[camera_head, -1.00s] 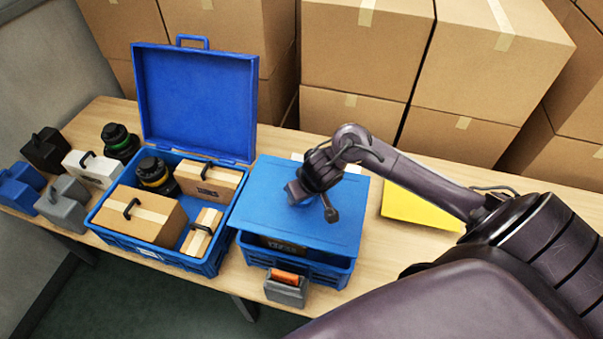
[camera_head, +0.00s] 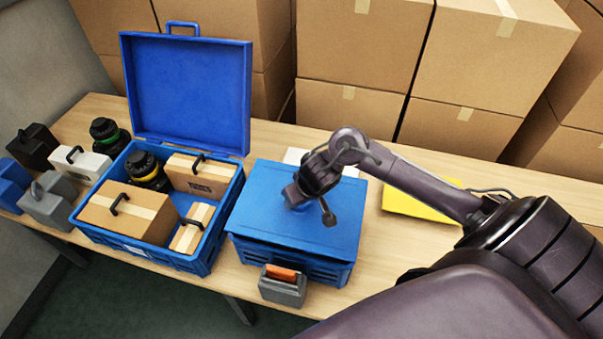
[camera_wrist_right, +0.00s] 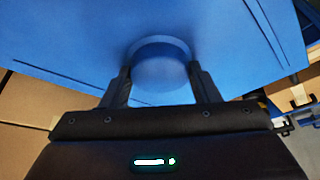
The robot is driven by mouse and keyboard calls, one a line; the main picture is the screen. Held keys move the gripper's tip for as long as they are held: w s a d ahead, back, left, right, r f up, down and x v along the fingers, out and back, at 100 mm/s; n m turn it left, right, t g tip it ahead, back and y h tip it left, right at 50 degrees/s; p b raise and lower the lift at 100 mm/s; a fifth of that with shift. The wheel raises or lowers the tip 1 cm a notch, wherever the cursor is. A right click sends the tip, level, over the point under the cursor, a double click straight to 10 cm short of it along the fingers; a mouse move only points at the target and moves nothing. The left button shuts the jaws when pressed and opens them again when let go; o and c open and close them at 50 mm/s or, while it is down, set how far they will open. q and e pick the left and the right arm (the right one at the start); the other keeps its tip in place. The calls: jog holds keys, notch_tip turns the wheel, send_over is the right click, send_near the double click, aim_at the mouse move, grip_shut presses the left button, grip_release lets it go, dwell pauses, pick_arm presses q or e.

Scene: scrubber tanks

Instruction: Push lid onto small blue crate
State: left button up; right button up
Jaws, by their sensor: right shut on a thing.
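The small blue crate (camera_head: 318,268) stands on the table right of the large blue crate. Its flat blue lid (camera_head: 270,215) lies on top, with its edges close along the crate's rim at the front. My right gripper (camera_head: 297,195) is at the lid's middle. In the right wrist view, the fingers of my right gripper (camera_wrist_right: 160,88) are shut on the round blue knob (camera_wrist_right: 160,68) of the lid (camera_wrist_right: 70,40). The crate's inside is hidden under the lid. My left gripper is not in view.
A large blue crate (camera_head: 165,255) with its lid raised holds boxes and a yellow-banded jar. A grey block with an orange top (camera_head: 283,286) sits at the small crate's front. A yellow sheet (camera_head: 405,203) lies right. Cardboard boxes (camera_head: 350,50) stack behind.

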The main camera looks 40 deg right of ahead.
dwell(0.3)
jog(key=shift+f, duration=0.15)
jog(key=shift+f, duration=0.15)
dwell(0.6)
jog(key=shift+f, duration=0.4)
jog(key=shift+f+p, duration=0.3)
jog(key=shift+f, duration=0.3)
dwell(0.7)
jog(key=shift+s+f, duration=0.1)
jog(key=shift+f, duration=0.3)
dwell(0.5)
jog(key=shift+f+b, duration=0.15)
jog(key=shift+b, duration=0.15)
